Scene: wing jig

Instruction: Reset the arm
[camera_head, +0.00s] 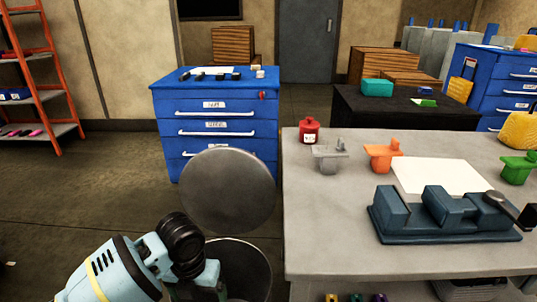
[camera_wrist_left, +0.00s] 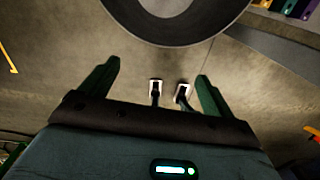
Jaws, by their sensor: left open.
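My left arm (camera_head: 115,270) comes in from the lower left in the head view. Its hand is low beside the round metal bin (camera_head: 257,270), partly overlapping it in the picture. In the left wrist view my left gripper (camera_wrist_left: 155,80) has its two dark green fingers spread apart over the floor. Two small pale-tipped pieces (camera_wrist_left: 182,92) show between them; I cannot tell what they are. I see nothing held. A dark round rim (camera_wrist_left: 180,35) is ahead of the fingers, apart from them. My right gripper is in neither view.
The bin's round lid (camera_head: 228,190) stands raised. A grey workbench (camera_head: 320,230) on the right carries a blue-grey vise (camera_head: 440,222), a red container (camera_head: 309,130) and coloured parts. A blue drawer cabinet (camera_head: 215,130) stands behind. Floor at the left (camera_head: 50,200) is clear.

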